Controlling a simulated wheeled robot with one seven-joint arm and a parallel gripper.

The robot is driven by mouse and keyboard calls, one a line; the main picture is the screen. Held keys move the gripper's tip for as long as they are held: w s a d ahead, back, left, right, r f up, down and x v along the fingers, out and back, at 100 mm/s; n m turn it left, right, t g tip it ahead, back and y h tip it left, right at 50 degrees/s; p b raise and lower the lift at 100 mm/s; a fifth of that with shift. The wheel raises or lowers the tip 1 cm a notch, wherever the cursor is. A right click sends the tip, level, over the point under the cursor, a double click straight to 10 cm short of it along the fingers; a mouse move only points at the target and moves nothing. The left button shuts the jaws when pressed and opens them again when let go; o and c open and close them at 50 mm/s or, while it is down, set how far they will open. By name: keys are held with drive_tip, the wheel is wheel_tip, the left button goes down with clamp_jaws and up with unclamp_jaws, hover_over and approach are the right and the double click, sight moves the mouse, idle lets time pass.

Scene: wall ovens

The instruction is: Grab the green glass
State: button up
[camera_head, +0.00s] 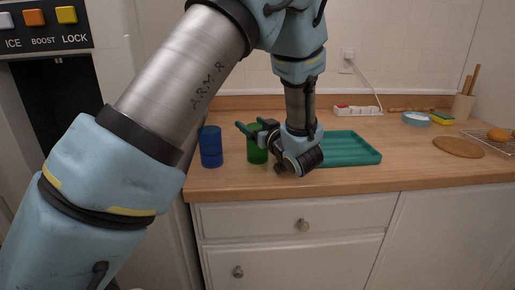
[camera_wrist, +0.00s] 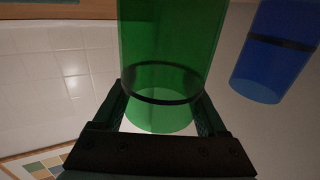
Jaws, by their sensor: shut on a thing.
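The green glass (camera_head: 257,150) stands on the wooden counter in the head view, right of a blue glass (camera_head: 211,147). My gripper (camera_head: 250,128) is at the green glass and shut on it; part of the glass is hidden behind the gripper. In the wrist view the green glass (camera_wrist: 162,60) is large and sits between the two fingers of my gripper (camera_wrist: 160,112). The blue glass (camera_wrist: 275,50) shows at the upper right there, apart from the fingers.
A teal tray (camera_head: 350,149) lies on the counter just right of my gripper. A power strip (camera_head: 357,110) is at the back by the wall. A brown board (camera_head: 458,147), a sponge (camera_head: 441,118) and a utensil holder (camera_head: 463,107) are at the right. The front counter edge is close.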

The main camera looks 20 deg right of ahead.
clamp_jaws()
drive_tip(key=shift+r, duration=0.15)
